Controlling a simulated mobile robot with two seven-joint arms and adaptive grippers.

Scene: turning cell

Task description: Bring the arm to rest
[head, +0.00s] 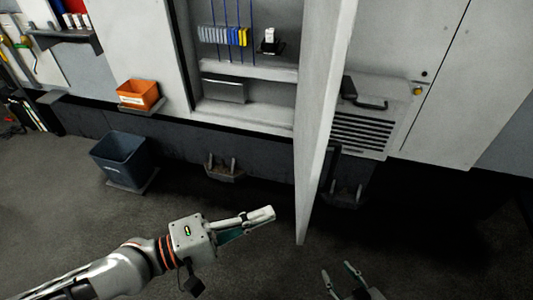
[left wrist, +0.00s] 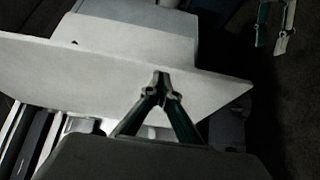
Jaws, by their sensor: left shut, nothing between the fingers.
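My left arm comes in from the left in the head view, stretched over the dark floor. Its gripper (head: 258,218) is shut and empty, to the left of the open cabinet door's lower end. In the left wrist view the fingertips of this gripper (left wrist: 161,85) meet, with a pale panel behind them. My right gripper (head: 340,276) shows at the bottom of the head view with its fingers apart and nothing between them. It also shows in the left wrist view (left wrist: 275,26) at the upper right.
The open cabinet door (head: 325,110) juts out close to the right of my left gripper. A dark blue bin (head: 120,160) stands on the floor at left. An orange box (head: 138,94) sits on a small ledge. The floor (head: 75,215) around the left arm looks clear.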

